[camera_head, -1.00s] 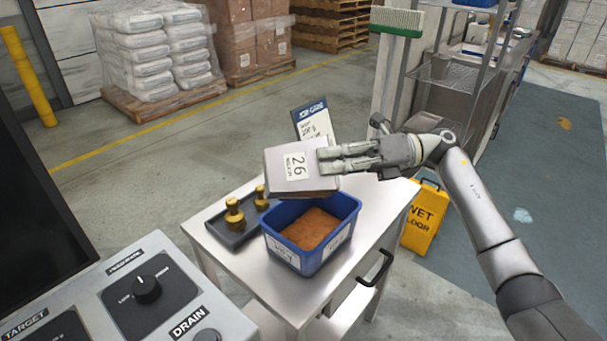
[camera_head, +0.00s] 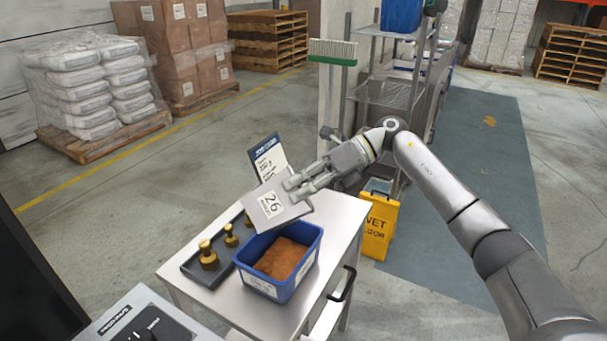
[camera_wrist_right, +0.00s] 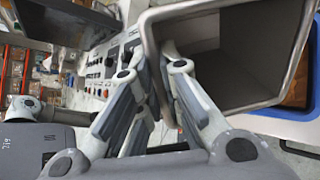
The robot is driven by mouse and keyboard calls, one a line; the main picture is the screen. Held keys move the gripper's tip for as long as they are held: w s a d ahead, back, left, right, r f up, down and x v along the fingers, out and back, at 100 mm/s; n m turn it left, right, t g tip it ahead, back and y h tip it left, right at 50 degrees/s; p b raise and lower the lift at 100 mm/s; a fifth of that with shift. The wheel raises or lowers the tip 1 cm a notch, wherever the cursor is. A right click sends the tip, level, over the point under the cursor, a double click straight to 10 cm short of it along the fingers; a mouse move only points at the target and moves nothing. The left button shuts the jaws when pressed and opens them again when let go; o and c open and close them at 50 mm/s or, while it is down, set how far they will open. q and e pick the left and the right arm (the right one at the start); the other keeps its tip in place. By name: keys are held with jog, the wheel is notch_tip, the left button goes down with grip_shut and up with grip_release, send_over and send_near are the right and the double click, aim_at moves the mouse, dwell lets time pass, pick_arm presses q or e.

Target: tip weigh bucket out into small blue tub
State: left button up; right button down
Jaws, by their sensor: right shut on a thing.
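The weigh bucket (camera_head: 258,217), a grey metal box with a white "26" label, is held tilted above the back of the small blue tub (camera_head: 298,281). My right gripper (camera_head: 292,185) is shut on the bucket's wall. In the right wrist view, the bucket's open mouth (camera_wrist_right: 235,55) shows bare grey walls and no material in the visible part. The tub stands on the steel cart and holds orange-brown powder (camera_head: 281,258). Its blue rim (camera_wrist_right: 290,117) also shows at the right of the wrist view. My left gripper does not show.
A dark tray (camera_head: 196,270) with brass weights (camera_head: 208,257) sits left of the tub. A sign card (camera_head: 267,157) stands behind the bucket. The steel cart (camera_head: 330,215) has a black handle. A control panel (camera_head: 145,318) is front left.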

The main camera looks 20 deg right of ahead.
aim_at(263, 210)
jog(key=a+h+p, duration=0.1)
jog(key=h+p, duration=0.1)
jog(key=p, duration=0.2)
jog(key=a+r+h+p, duration=0.1)
jog(key=a+h+p, duration=0.1)
jog(key=h+p, duration=0.1)
jog(key=a+r+h+p, duration=0.1)
jog(key=h+p, duration=0.1)
jog(key=p, duration=0.2)
jog(key=shift+w+a+r+p, duration=0.1)
jog(key=shift+a+p, duration=0.25)
jog(key=shift+p, duration=0.05)
jog(key=a+h, duration=0.1)
jog(key=h, duration=0.1)
jog(key=a+f+h, duration=0.1)
jog(key=shift+f+n+g+h+p, duration=0.15)
jog(key=shift+n+g+h+p, duration=0.15)
jog(key=shift+h+p, duration=0.1)
jog(key=shift+w+a+f+h, duration=0.1)
jog(key=shift+a+f+h, duration=0.3)
jog(key=shift+h, duration=0.4)
jog(key=shift+a+f+h, duration=0.1)
jog(key=shift+a+h, duration=0.25)
jog(key=shift+h, duration=0.35)
